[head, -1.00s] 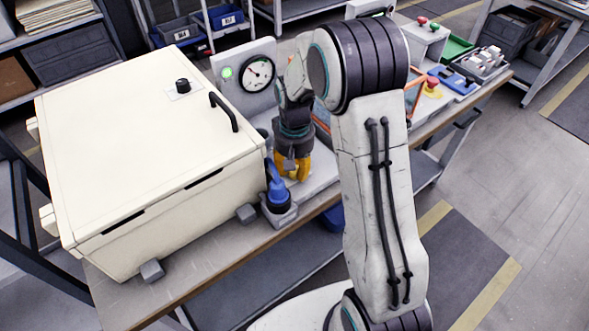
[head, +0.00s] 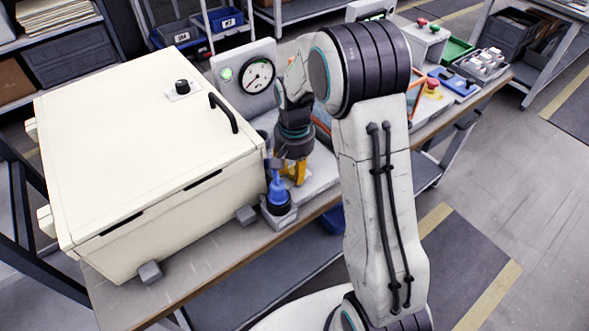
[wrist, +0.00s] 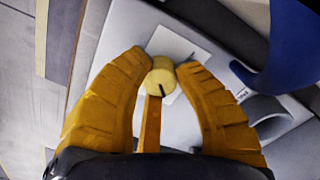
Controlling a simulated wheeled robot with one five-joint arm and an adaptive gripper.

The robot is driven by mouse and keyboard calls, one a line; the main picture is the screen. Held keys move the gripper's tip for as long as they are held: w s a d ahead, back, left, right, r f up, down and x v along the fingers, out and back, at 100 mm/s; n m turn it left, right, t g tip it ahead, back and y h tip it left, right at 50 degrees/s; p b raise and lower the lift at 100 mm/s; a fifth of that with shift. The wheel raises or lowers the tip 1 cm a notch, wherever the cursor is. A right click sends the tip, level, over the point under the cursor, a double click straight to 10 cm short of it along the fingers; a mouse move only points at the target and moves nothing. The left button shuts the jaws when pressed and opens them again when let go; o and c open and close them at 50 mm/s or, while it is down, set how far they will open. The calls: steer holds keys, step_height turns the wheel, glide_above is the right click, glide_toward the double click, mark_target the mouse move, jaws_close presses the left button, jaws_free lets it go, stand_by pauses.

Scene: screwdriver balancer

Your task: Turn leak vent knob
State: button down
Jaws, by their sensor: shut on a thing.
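The leak vent knob is a small yellow knob (wrist: 161,78) with a dark mark line, in front of a white label plate in the wrist view. My gripper (wrist: 162,66) has its two orange-yellow fingers on either side of the knob, with the tips closed against it. In the head view my gripper (head: 293,172) points down at the bench between the white box and my arm. The knob is hidden there by the fingers and wrist.
A blue-handled device (head: 278,190) stands close left of my gripper; its blue part (wrist: 291,45) shows in the wrist view. A large white box (head: 140,150) fills the left bench. A dial gauge (head: 257,75) with a green lamp (head: 226,74) stands behind.

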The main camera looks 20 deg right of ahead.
mark_target(294, 170)
steer(key=shift+s+f, duration=0.1)
steer(key=shift+f, duration=0.05)
steer(key=c, duration=0.9)
jaws_free()
steer(key=shift+o, duration=0.2)
step_height(294, 170, up, 12)
